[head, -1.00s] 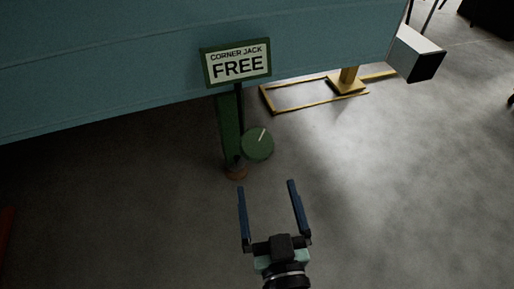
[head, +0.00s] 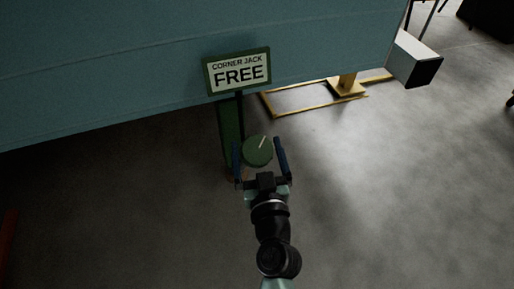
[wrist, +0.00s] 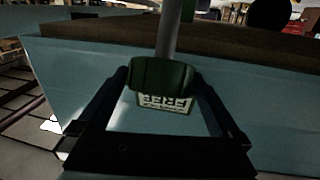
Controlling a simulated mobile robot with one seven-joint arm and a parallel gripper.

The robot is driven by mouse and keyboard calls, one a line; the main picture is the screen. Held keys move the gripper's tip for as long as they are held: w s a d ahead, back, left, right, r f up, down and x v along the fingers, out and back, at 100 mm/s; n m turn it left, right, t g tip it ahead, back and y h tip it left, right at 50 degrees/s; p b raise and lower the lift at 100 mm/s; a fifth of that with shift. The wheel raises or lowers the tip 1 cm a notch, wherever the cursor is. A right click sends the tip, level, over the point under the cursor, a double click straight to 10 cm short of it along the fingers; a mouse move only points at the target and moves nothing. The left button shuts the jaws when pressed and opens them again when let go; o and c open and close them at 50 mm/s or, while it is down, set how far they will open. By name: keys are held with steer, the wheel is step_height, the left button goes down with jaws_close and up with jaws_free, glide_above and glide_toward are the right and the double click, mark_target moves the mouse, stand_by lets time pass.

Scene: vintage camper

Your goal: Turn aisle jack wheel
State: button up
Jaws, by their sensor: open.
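The green round jack wheel (head: 257,151) with a white line across its face stands in front of the green jack leg (head: 230,130). The line leans up and to the right in the head view. My gripper (head: 258,146) is open, with one dark blue finger on each side of the wheel. In the wrist view the wheel (wrist: 163,75) lies between the fingertips. I cannot tell whether the fingers touch it.
A sign reading "CORNER JACK FREE" (head: 238,72) is above the wheel. The blue camper body (head: 120,70) overhangs behind. A yellow floor frame (head: 300,110) and a white box-like part (head: 412,58) are at the right. The grey floor (head: 400,200) at right is clear.

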steer(key=c, duration=1.1)
steer(key=m+h+p, duration=0.1)
steer(key=p, duration=0.2)
steer(key=shift+r, duration=0.2)
steer(key=shift+m+h+p, duration=0.6)
steer(key=shift+h+p, duration=0.1)
steer(key=shift+p, duration=0.5)
steer(key=shift+d+m+h+p, duration=0.15)
steer(key=shift+m+h+p, duration=0.3)
steer(key=shift+p, duration=0.55)
